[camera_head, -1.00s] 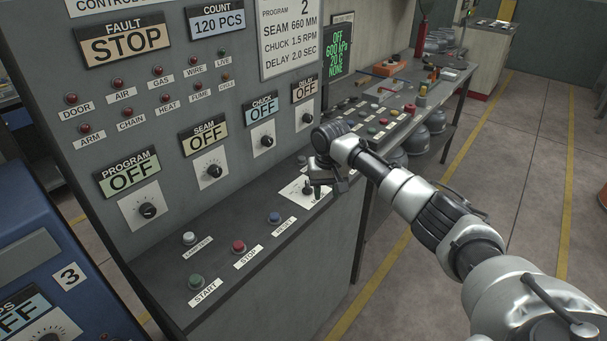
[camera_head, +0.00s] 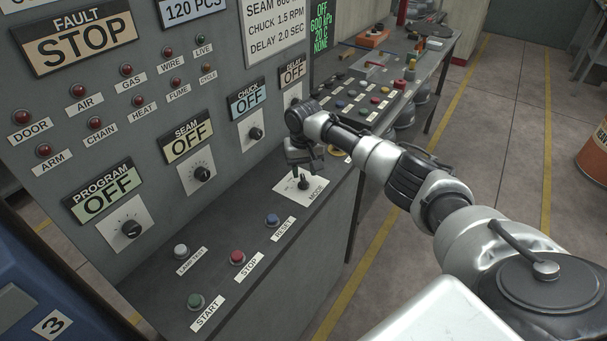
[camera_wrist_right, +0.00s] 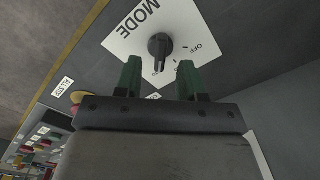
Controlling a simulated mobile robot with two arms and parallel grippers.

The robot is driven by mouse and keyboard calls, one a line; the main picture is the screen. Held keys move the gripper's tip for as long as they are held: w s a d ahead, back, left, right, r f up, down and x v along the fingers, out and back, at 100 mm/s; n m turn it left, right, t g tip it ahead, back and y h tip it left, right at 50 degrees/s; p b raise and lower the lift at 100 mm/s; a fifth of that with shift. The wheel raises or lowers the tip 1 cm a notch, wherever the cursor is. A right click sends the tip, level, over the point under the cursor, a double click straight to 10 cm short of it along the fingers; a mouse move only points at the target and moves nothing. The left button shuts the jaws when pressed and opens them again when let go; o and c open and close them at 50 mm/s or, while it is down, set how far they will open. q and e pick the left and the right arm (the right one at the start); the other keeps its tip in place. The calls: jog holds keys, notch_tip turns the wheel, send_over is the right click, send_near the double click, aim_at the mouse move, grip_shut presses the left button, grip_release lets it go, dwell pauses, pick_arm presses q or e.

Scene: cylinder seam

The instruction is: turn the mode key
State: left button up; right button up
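The mode key (camera_head: 303,182) is a small dark knob on a white plate marked MODE (camera_head: 316,193), on the sloping ledge of the grey control cabinet. My right gripper (camera_head: 303,168) is just above and behind it in the head view. In the right wrist view the mode key (camera_wrist_right: 159,46) stands ahead of the gap between the two green-padded fingers (camera_wrist_right: 158,78). The fingers are apart with nothing between them, and the key appears clear of both. OFF is printed on the plate to the right of the key. My left gripper is not in view.
START (camera_head: 195,301), STOP (camera_head: 238,257), RESET (camera_head: 272,220) and LAMP TEST (camera_head: 181,251) buttons sit on the same ledge. The upright panel with dials (camera_head: 203,173) rises close behind. A workbench with more buttons (camera_head: 365,104) lies beyond. Open floor is at right.

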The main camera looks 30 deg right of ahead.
aim_at(303, 179)
notch_tip(303, 179, down, 3)
jog(key=shift+w+f, duration=0.1)
jog(key=shift+w, duration=0.05)
grip_shut()
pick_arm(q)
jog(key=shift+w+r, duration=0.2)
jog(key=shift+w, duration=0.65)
